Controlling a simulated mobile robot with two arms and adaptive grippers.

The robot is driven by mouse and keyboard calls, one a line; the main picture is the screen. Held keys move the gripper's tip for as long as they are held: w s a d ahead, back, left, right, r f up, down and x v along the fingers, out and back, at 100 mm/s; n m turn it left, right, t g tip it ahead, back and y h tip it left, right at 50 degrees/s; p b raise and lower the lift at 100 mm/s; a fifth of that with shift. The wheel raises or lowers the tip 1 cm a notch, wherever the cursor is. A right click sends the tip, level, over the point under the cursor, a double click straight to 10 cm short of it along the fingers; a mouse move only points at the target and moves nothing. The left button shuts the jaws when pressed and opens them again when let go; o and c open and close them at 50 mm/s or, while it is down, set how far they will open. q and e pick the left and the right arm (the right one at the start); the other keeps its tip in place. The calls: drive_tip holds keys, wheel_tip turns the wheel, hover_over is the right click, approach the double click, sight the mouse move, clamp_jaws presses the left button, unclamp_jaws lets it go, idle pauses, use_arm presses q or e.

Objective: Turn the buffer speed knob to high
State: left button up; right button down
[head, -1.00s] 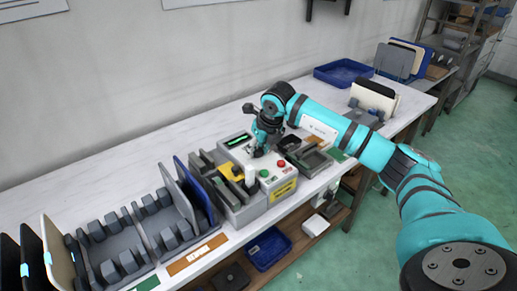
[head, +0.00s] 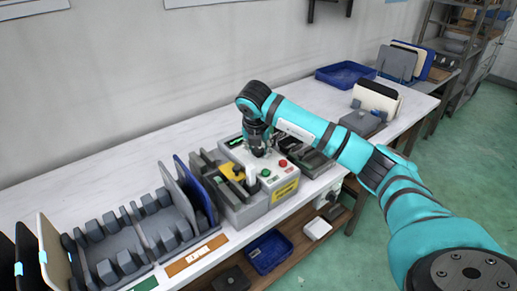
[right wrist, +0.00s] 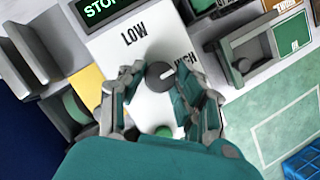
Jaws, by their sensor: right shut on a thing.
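The buffer speed knob (right wrist: 159,76) is a round dark grey dial on a white panel face (right wrist: 150,108) in the right wrist view. Its white pointer mark is turned toward the printed word HIGH, which a finger partly covers. The word LOW (right wrist: 133,36) is printed up and left of the knob. My right gripper (right wrist: 161,82) has its fingers on both sides of the knob and is shut on it. In the head view, my right gripper (head: 258,149) points down onto the control box (head: 284,190) and hides the knob. My left gripper is not in view.
A green button (head: 265,173) and a red button (head: 283,163) sit close to the gripper. A green-lit display (right wrist: 100,9) reads STOP, partly cut off. A grey slotted rack (head: 165,246) stands left; a blue tray (head: 345,73) lies at the back right.

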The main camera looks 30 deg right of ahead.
drive_tip(key=shift+r, duration=0.1)
idle(0.4)
drive_tip(key=c, duration=0.9)
unclamp_jaws()
drive_tip(key=shift+c, duration=0.2)
drive_tip(key=shift+r, duration=0.2)
drive_tip(key=v, duration=1.1)
drive_tip(key=shift+a+r, duration=0.2)
drive_tip(key=shift+a, duration=0.05)
drive_tip(key=shift+s, duration=0.1)
